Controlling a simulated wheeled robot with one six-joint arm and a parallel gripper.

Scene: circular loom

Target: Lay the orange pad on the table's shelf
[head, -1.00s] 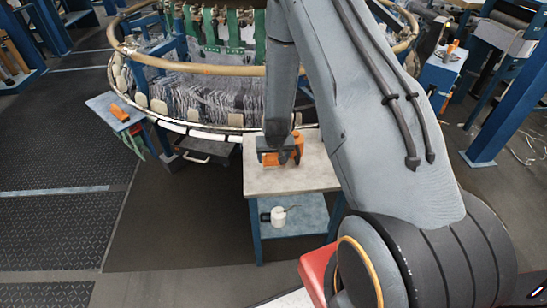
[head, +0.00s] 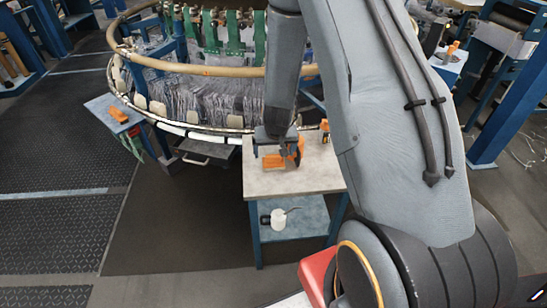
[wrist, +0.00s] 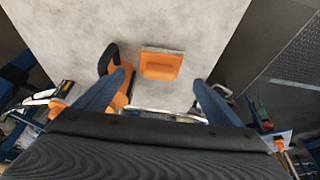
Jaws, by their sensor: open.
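The orange pad (wrist: 161,64) lies on the bare grey table top, with a pale edge along one side. In the head view the pad (head: 272,161) is partly hidden under my gripper (head: 275,143). In the wrist view my gripper (wrist: 161,78) is open, its two blue fingers spread on either side of the pad with nothing between them held. The table (head: 310,180) has a blue lower shelf (head: 310,222), seen below its top in the head view.
An orange tool with a black handle (wrist: 119,88) stands beside the pad, close to one finger. The loom's round rim (head: 190,127) runs behind the table.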

